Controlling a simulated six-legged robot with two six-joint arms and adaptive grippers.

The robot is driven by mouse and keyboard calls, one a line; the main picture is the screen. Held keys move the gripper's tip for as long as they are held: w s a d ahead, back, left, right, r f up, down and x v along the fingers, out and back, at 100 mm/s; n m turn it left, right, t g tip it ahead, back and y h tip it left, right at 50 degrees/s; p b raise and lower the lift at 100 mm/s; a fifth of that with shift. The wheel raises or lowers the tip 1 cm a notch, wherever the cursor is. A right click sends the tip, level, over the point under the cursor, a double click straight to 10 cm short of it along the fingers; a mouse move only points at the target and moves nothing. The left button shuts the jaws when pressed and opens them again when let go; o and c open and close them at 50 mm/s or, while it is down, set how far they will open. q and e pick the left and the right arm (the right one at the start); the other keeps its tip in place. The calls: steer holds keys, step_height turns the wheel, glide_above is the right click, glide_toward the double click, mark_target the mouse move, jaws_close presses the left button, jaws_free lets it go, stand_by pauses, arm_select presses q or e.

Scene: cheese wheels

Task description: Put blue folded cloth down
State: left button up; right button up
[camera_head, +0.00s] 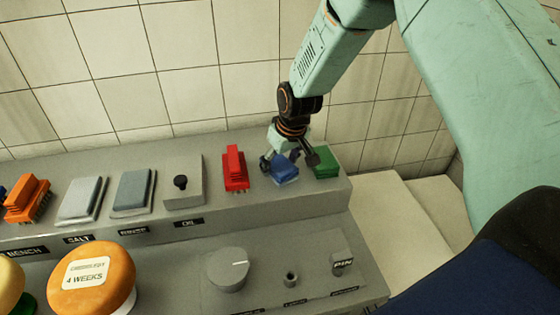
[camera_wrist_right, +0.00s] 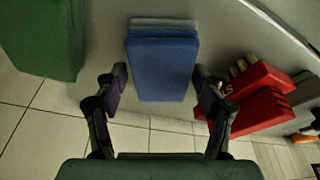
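The blue folded cloth (camera_head: 285,168) is at the right part of the grey raised ledge, between a red brush and a green block. It appears to rest on the ledge. In the right wrist view the cloth (camera_wrist_right: 162,68) shows a blue face with a paler grey-blue layer at its far edge. My right gripper (camera_head: 290,162) reaches down over it from above. Its fingers (camera_wrist_right: 160,78) are spread on either side of the cloth, with a narrow gap visible at the left finger. My left gripper is not in view.
The red brush (camera_head: 235,170) stands close left of the cloth, and the green block (camera_head: 325,161) close right. A cheese wheel (camera_head: 92,280) sits in front. A tiled wall stands behind.

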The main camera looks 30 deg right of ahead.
steer(key=shift+o, duration=0.7)
steer(key=shift+s+d, duration=0.15)
steer(key=shift+d, duration=0.1)
steer(key=shift+a, duration=0.1)
steer(key=shift+a+r, duration=0.1)
steer(key=shift+r, duration=0.1)
steer(key=shift+a+r, duration=0.1)
steer(key=shift+r, duration=0.25)
steer(key=v, duration=1.1)
steer(key=shift+d, duration=0.25)
steer(key=shift+s+r, duration=0.1)
steer(key=shift+r, duration=0.05)
